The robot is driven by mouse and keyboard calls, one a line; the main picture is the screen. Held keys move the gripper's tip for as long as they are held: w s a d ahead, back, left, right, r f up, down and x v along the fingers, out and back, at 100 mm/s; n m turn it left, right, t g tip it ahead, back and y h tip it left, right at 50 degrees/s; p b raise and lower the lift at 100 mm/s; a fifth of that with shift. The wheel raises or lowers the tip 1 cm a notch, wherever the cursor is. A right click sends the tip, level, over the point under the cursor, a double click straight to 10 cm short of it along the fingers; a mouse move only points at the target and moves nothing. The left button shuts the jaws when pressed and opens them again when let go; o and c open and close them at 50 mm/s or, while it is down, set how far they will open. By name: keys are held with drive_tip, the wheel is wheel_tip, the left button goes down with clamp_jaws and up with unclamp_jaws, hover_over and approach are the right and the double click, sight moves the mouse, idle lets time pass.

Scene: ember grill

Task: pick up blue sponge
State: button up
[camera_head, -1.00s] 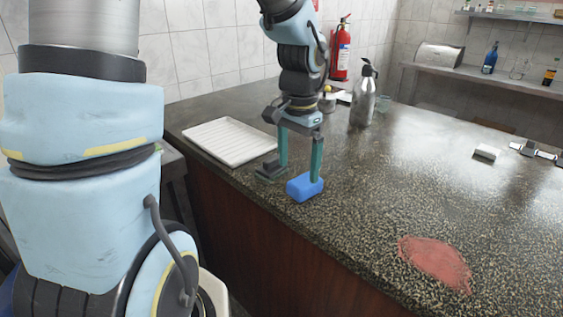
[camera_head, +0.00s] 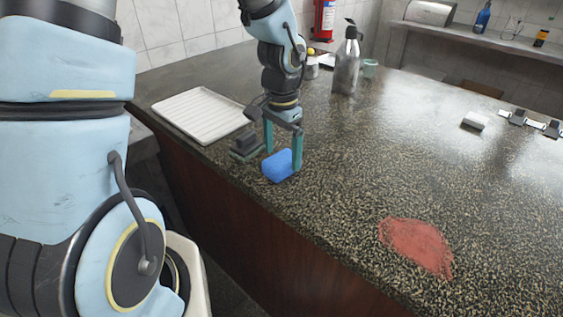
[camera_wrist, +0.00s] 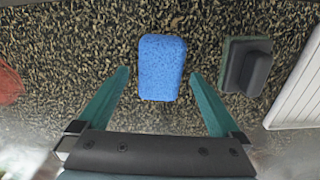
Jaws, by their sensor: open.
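The blue sponge (camera_head: 277,166) lies on the dark speckled counter, near its front edge. My gripper (camera_head: 283,158) is open and points down at the sponge, with one teal finger on either side in the head view. In the wrist view the sponge (camera_wrist: 162,67) lies just beyond the fingertips, centred between the lines of the two open fingers (camera_wrist: 158,75). Nothing is held. I cannot tell the exact height of the fingertips above the counter.
A dark scrubber with a green base (camera_head: 245,148) sits close beside the sponge. A white ribbed tray (camera_head: 203,114) lies behind it. A metal bottle (camera_head: 346,66) stands further back. A red patch (camera_head: 416,246) marks the counter at front right. The middle counter is clear.

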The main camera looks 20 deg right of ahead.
sight(282, 158)
drive_tip(key=shift+f, duration=1.7)
drive_tip(key=c, duration=1.3)
